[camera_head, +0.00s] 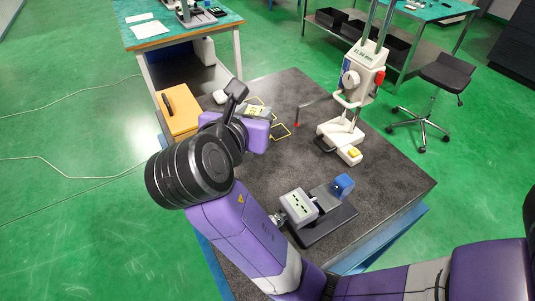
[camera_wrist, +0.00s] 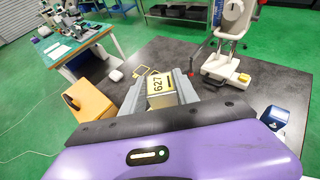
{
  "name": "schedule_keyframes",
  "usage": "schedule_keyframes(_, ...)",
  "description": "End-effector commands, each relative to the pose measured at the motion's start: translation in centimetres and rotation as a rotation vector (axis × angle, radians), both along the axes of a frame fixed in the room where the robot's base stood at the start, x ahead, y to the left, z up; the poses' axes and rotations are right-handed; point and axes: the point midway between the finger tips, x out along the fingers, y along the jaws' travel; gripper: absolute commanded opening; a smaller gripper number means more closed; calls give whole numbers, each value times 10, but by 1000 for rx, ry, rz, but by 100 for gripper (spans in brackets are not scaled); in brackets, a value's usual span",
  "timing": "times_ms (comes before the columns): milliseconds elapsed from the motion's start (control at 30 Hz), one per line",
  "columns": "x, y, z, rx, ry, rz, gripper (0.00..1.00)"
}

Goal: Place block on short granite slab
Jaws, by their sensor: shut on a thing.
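A block with a yellow label reading 627 (camera_wrist: 160,86) sits between the two grey fingers of my gripper (camera_wrist: 161,92) in the wrist view. My gripper is shut on it. In the head view the block (camera_head: 255,111) shows at the end of my purple gripper (camera_head: 259,112), over the left part of the dark speckled granite slab (camera_head: 385,178). The slab also shows in the wrist view (camera_wrist: 172,54). Yellow outlines (camera_head: 281,130) are marked on it close to the block. I cannot tell how high the block is above the surface.
A white stand with twin columns (camera_head: 341,133) is at the slab's right rear. An orange case (camera_head: 179,110) and a white item (camera_head: 220,97) are at the left. The slab's middle is clear.

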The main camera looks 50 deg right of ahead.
Motion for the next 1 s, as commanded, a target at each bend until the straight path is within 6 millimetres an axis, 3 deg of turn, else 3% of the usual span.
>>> schedule_keyframes(100, -1, 0, -33, -2, 8, 0, 0)
schedule_keyframes(433, 0, 0, -110, -3, 7, 1, 0)
schedule_keyframes(1000, 0, 0, -175, -2, 1, 1, 0)
